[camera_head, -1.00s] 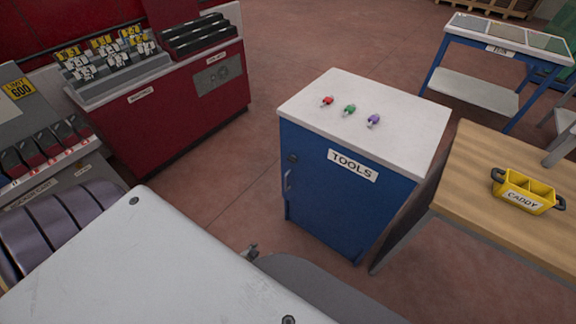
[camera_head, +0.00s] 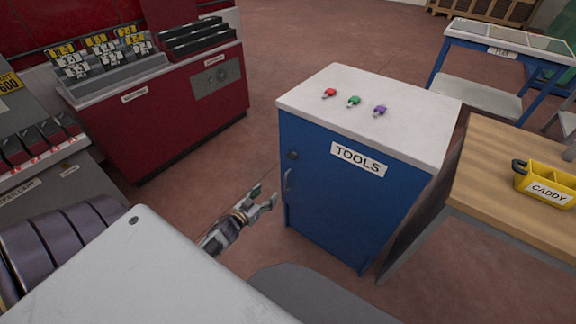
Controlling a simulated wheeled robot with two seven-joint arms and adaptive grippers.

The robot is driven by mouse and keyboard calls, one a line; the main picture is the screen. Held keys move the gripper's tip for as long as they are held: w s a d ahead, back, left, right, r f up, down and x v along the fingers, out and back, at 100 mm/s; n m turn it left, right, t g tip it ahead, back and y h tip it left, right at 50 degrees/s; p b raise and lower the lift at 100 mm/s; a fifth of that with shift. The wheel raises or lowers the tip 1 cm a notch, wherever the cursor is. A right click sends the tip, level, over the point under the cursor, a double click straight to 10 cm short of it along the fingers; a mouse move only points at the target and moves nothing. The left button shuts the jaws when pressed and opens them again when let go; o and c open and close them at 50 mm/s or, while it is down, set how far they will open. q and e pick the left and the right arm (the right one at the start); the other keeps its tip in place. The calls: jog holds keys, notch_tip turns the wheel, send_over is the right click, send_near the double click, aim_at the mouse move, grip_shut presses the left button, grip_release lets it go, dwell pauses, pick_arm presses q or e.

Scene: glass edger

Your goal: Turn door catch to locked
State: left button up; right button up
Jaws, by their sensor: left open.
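The blue tools cabinet (camera_head: 345,205) stands in the middle of the view with its door side facing me. A small dark round catch (camera_head: 292,155) sits near the upper left of that face, above a vertical handle (camera_head: 287,181). Whether the catch is turned to locked is too small to tell. My left gripper (camera_head: 268,198) is open and empty, a little left of the handle and lower than the catch, apart from the cabinet as far as I can see. My right gripper is not in view.
Red, green and purple small items (camera_head: 353,102) lie on the cabinet's white top. A wooden table (camera_head: 510,185) with a yellow caddy (camera_head: 546,186) stands at the right. A red cabinet (camera_head: 170,115) is at the left. Floor is clear between the red and blue cabinets.

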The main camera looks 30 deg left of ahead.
pick_arm(q)
notch_tip(320, 180, up, 8)
jog(key=w+m+t+h+b, duration=0.1)
jog(key=w+t+b, duration=0.1)
jog(key=shift+b, duration=0.3)
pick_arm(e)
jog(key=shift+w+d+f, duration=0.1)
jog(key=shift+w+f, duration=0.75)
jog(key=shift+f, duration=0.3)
pick_arm(q)
jog(key=shift+w, duration=0.1)
send_near(290, 158)
jog(key=shift+w, duration=0.55)
jog(key=shift+w+d+r+b, duration=0.15)
jog(key=shift+w+b, duration=0.35)
jog(key=shift+w, duration=1.8)
jog(key=shift+w+d, duration=0.1)
jog(key=shift+w, duration=1.3)
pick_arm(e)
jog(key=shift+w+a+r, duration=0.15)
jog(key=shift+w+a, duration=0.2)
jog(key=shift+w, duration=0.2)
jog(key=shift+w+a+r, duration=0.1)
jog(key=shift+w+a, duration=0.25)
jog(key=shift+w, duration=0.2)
